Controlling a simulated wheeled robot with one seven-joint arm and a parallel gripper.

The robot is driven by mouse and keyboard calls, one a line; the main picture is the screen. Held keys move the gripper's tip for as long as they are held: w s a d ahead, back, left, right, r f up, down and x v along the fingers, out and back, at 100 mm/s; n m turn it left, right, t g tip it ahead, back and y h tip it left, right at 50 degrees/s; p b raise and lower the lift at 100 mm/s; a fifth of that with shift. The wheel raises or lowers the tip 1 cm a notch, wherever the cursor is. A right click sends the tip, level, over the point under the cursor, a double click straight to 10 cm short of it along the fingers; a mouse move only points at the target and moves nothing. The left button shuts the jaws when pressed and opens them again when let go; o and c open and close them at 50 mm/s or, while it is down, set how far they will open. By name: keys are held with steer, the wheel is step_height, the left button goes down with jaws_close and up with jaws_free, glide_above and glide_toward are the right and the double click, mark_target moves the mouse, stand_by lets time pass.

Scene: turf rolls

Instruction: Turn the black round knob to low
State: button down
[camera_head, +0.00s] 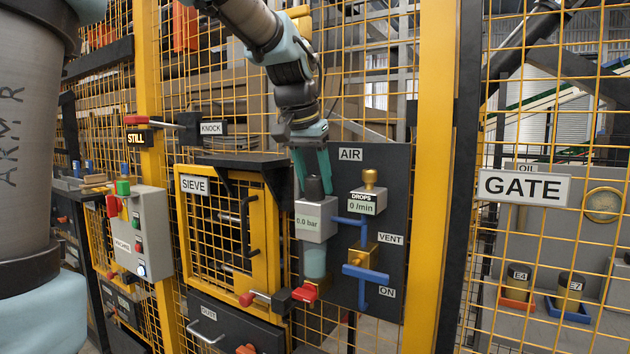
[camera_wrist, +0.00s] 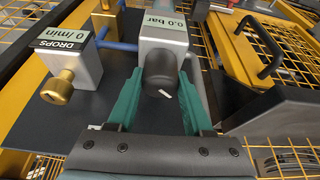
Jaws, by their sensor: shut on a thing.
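The black round knob (camera_head: 314,189) sits on top of the grey regulator block (camera_head: 313,221) marked "0.0 bar" on the dark AIR panel. In the wrist view the knob (camera_wrist: 160,71) shows a short white mark near its lower right edge. My gripper (camera_head: 311,172) comes down from above, its green fingers around the knob. In the wrist view my gripper (camera_wrist: 161,82) has one finger on each side of the knob and is shut on it. No "low" label is readable in either view.
A brass knob (camera_head: 369,178) on the "DROPS 0 /min" block stands close to the right. A yellow post (camera_head: 430,180) stands right of the panel.

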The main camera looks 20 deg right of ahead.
steer(key=n+t+y, duration=0.1)
steer(key=n, duration=0.3)
steer(key=shift+n, duration=0.4)
steer(key=shift+n+t+y+b, duration=0.5)
steer(key=shift+n+y, duration=0.4)
steer(key=shift+n, duration=0.9)
steer(key=shift+c, duration=1.5)
jaws_free()
steer(key=b+v, duration=0.1)
steer(key=v, duration=1)
steer(key=shift+w+b, duration=0.2)
steer(key=shift+b, duration=0.15)
steer(key=shift+d, duration=0.1)
